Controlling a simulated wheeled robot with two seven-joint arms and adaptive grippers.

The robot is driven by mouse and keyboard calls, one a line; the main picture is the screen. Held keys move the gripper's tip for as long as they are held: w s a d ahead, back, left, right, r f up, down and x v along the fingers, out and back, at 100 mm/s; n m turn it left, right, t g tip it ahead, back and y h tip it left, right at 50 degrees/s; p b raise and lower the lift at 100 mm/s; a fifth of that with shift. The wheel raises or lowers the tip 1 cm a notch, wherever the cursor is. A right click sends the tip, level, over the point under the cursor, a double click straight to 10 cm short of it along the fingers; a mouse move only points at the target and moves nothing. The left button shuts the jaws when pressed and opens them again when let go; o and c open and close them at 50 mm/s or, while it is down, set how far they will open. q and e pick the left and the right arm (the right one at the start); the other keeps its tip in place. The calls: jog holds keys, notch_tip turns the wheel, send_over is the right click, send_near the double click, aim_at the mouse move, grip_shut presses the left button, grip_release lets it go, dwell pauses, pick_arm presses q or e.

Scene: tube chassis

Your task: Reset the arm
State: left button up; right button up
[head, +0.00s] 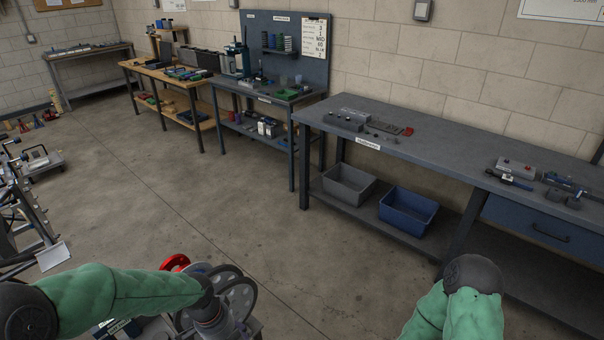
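My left arm (120,295), in a green sleeve, comes in from the lower left of the head view. Its grey wrist end (212,316) points down at the bottom edge, beside dark round wheel-like parts (238,292) and a red part (175,262). I cannot make out its fingers or whether they hold anything. My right arm (462,300), also green with a dark rounded joint, is bent at the lower right. Its forearm and gripper are not visible.
A long grey workbench (440,150) with tools runs along the right wall. A grey bin (349,184) and a blue bin (408,208) sit on its lower shelf. More benches stand at the back. A metal rack (25,225) is at the left. The middle floor is clear.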

pick_arm(q)
jog(key=s+d+f+n, duration=0.3)
jog(key=f, duration=0.4)
jog(key=s+d+f+n+h, duration=0.1)
jog(key=s+d+f+n, duration=0.2)
jog(key=f, duration=0.4)
jog(key=s+d+f+n+h, duration=0.1)
jog(key=s+d+f+n, duration=0.1)
jog(key=s+f, duration=0.3)
notch_tip(320, 180, down, 2)
jog(key=shift+s+d+f+n, duration=0.25)
jog(key=shift+d+n, duration=0.15)
jog(key=shift+n, duration=0.3)
